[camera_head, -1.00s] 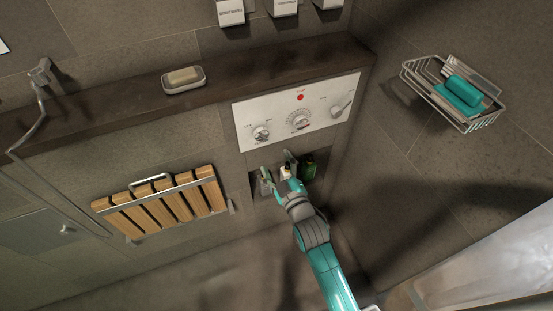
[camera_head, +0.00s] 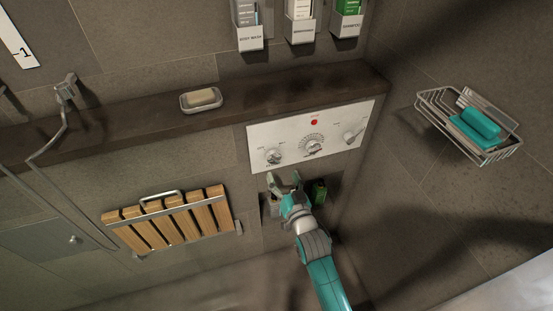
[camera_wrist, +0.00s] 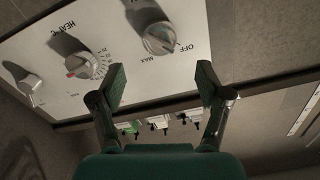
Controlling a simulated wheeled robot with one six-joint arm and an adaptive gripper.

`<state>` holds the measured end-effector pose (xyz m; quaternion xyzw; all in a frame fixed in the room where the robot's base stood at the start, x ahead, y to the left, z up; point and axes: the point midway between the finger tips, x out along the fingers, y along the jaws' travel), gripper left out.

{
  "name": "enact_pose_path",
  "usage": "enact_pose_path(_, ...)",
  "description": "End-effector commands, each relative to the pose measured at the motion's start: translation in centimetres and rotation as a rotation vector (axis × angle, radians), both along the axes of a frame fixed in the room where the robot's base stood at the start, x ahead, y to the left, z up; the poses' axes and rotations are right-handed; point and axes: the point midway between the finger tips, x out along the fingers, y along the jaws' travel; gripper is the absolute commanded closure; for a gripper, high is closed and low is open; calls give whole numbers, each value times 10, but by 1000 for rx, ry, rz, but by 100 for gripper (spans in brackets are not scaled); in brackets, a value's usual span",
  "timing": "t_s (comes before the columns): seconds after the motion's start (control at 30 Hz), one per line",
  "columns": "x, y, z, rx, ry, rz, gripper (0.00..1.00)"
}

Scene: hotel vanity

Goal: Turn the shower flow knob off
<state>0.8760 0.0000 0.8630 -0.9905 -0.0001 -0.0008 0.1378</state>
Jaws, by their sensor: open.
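A white control panel (camera_head: 333,128) on the tiled wall carries a left knob (camera_head: 273,156), a middle temperature dial (camera_head: 313,145) and a right knob (camera_head: 352,136). My gripper (camera_head: 282,178) is open and empty, just below the left knob. In the wrist view, the picture is turned over, and a silver knob (camera_wrist: 158,38) marked OFF and MAX stands beyond my open gripper (camera_wrist: 160,82), between and above the fingertips. The fingers look apart from it. The dial (camera_wrist: 85,65), beside the word HEAT, and another knob (camera_wrist: 30,88) lie further left. I cannot read a flow label.
A dark ledge (camera_head: 150,122) with a soap dish (camera_head: 201,105) runs above the panel. A niche with a green bottle (camera_head: 319,194) lies below it. A folded slatted seat (camera_head: 170,220) is at left, and a wire basket (camera_head: 470,125) on the right wall.

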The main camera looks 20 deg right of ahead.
Motion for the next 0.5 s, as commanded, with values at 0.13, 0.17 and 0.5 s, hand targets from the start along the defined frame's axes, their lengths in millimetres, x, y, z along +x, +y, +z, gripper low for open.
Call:
enact_pose_path(0.13,27,0,1,-1,-1,0,24)
enact_pose_path(0.17,32,0,1,-1,-1,0,24)
enact_pose_path(0.5,72,0,0,-2,0,0,24)
